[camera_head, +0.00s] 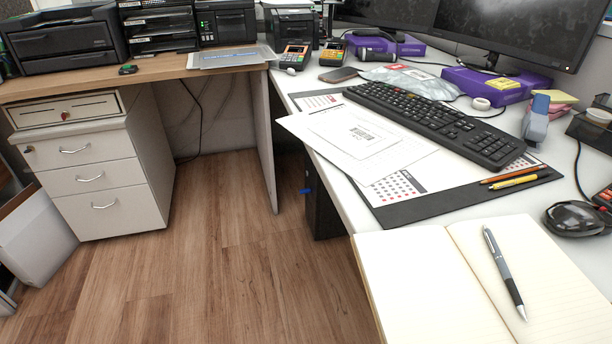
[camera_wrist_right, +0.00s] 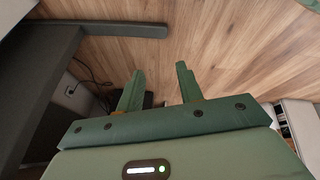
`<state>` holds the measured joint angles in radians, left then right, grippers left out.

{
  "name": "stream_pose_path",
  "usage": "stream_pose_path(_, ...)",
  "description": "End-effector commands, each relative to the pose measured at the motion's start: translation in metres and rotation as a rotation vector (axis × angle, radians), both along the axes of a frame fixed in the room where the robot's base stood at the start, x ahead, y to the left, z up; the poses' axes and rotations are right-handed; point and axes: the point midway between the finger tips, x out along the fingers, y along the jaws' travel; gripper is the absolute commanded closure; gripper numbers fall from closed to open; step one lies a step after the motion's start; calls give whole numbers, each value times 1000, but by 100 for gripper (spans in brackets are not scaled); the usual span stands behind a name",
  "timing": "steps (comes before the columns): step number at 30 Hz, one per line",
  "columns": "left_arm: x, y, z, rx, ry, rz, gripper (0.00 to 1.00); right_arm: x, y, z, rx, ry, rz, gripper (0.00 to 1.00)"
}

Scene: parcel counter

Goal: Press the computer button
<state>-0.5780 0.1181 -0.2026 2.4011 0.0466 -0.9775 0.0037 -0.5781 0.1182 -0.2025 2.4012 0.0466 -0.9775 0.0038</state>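The computer, a black tower (camera_head: 325,205), stands on the floor under the right desk in the head view. Most of it is hidden by the desk and the side panel. A small blue part (camera_head: 305,191) sticks out at its left edge; I cannot tell whether this is the button. My right gripper (camera_wrist_right: 158,82) shows only in the right wrist view. Its two green fingers are apart, with nothing held between them, above the wood floor. A dark object (camera_wrist_right: 148,100) shows beside the left finger, too small to identify. My left gripper is in neither view.
The right desk holds a keyboard (camera_head: 435,122), papers (camera_head: 358,138) and an open notebook (camera_head: 430,285). A white panel (camera_head: 264,140) stands left of the tower, and a drawer unit (camera_head: 95,180) farther left. The floor (camera_head: 215,250) between is clear. Cables (camera_wrist_right: 92,75) hang in the wrist view.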

Motion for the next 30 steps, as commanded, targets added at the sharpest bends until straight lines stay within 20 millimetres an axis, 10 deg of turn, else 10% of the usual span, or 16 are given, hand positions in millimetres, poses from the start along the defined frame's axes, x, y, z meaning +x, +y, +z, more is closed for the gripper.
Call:
stream_pose_path(4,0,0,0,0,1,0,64,0,0,0,0,1,0,100)
stream_pose_path(30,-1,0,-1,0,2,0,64,-1,0,-1,-1,2,1,100)
